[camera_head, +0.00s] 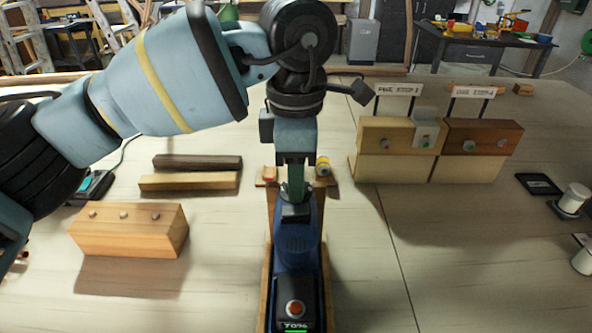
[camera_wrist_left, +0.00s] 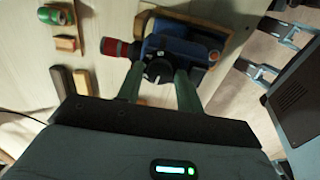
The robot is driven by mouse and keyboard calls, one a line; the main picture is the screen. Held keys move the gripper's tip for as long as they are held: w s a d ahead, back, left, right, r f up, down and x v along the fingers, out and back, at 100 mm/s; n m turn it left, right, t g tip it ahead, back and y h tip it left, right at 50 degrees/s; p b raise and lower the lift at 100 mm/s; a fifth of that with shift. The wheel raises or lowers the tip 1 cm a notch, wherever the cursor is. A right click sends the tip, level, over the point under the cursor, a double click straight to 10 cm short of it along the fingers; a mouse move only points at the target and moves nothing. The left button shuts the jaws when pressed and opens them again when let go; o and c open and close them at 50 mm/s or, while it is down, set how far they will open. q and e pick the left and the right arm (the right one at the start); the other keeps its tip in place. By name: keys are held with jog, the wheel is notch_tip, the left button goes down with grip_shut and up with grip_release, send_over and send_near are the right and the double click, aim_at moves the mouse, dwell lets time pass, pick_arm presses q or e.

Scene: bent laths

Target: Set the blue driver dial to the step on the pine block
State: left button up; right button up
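The blue driver (camera_head: 297,245) lies on a wooden rest at the middle front, its display reading 70%. In the left wrist view the driver (camera_wrist_left: 185,48) shows a red nose and a dark dial (camera_wrist_left: 157,70) with a white mark. My left gripper (camera_head: 295,190) is over the driver; in the wrist view its green fingers (camera_wrist_left: 159,75) stand on either side of the dial, apart, and contact is unclear. The pine block (camera_head: 384,137) stands at the back right under a sign (camera_head: 398,89) that seems to read "PINE STEP"; its number is too small to tell.
A darker block (camera_head: 484,137) with its own sign stands right of the pine block. A light block with several screws (camera_head: 130,230) is at left front, with two laths (camera_head: 190,172) behind it. A dark tablet (camera_head: 539,184) and white cylinders lie right. The right-centre table is clear.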

pick_arm(q)
jog(key=c, duration=0.7)
jog(key=shift+r+m, duration=0.1)
jog(key=shift+m, duration=0.3)
jog(key=m, duration=0.3)
jog(key=shift+p, duration=0.35)
jog(key=m, duration=0.4)
jog(key=shift+m, duration=0.3)
jog(key=m, duration=0.3)
jog(key=shift+m, duration=2.1)
jog(key=o, duration=0.7)
